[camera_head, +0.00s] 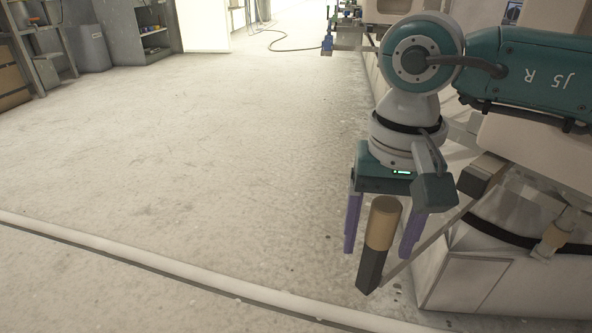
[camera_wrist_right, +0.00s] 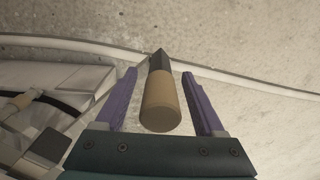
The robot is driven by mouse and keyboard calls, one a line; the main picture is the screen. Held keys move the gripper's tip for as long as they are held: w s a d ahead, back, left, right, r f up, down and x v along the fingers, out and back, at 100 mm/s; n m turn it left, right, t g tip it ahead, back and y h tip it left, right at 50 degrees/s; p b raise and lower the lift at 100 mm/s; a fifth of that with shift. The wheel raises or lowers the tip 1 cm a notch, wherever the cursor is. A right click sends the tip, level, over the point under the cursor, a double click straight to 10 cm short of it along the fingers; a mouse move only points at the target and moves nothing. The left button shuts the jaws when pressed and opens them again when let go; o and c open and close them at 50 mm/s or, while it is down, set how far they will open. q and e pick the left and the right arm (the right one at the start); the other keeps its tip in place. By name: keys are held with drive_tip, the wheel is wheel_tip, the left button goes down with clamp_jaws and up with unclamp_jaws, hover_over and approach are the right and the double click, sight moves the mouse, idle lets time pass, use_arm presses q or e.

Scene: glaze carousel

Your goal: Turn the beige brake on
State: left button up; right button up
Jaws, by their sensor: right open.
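The beige brake (camera_head: 382,228) shows as a short tan cylinder on a dark square block, standing out at the end of a thin grey bar beside the machine's base. My right gripper (camera_head: 379,248) is open, with one purple finger on each side of the brake. In the right wrist view, the tan cylinder (camera_wrist_right: 161,103) lies between the two fingers (camera_wrist_right: 166,80), with a visible gap on both sides. I cannot tell whether the fingers reach its full depth. My left gripper is not in view.
The white machine body (camera_head: 465,284) stands close on the right, with another beige-tipped part (camera_head: 556,238) on it. A pale pipe or raised strip (camera_head: 180,268) crosses the floor in front. The floor (camera_head: 200,150) to the left is clear. Shelves and a grey bin (camera_head: 93,48) stand far back left.

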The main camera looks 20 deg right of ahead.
clamp_jaws()
idle(0.5)
idle(0.8)
